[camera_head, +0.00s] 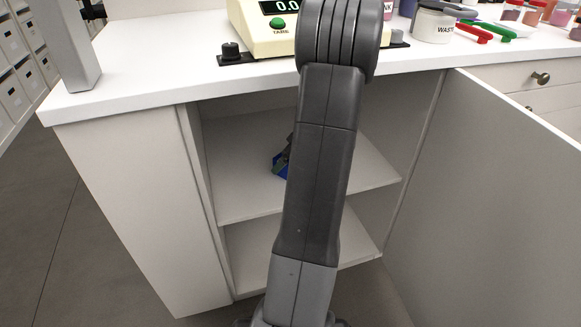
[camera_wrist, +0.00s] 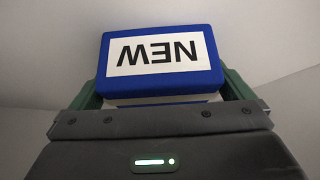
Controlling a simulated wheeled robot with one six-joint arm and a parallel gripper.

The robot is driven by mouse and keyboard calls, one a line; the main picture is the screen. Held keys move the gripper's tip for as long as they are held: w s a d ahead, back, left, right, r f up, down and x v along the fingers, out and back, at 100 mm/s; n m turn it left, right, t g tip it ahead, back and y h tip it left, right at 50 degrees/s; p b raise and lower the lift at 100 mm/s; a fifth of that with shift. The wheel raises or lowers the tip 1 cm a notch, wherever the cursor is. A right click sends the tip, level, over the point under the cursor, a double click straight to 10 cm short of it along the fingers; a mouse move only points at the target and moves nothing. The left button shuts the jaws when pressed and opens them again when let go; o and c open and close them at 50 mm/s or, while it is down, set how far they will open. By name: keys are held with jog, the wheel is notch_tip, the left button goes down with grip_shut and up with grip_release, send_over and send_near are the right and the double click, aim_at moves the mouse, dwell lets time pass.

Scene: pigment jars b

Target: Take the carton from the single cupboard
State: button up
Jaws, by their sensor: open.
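The carton (camera_wrist: 205,74) is blue with a white label reading NEW, upside down in the wrist view. A small blue part of it (camera_head: 279,170) shows on the upper shelf in the head view; my arm hides the rest. My gripper (camera_wrist: 162,88) is open, with one green finger on each side of the carton. I cannot tell whether the fingers touch it. The single cupboard (camera_head: 140,190) stands open, its door (camera_head: 490,190) swung out to the right.
The upper shelf (camera_head: 245,190) looks otherwise bare where visible, with a lower compartment beneath. On the white worktop (camera_head: 180,65) above stand a scale (camera_head: 262,35), a waste pot (camera_head: 433,25), coloured clips and several jars. Drawers (camera_head: 535,85) sit at the right.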

jog(key=c, duration=0.7)
jog(key=shift+r, duration=0.1)
jog(key=shift+c, duration=0.2)
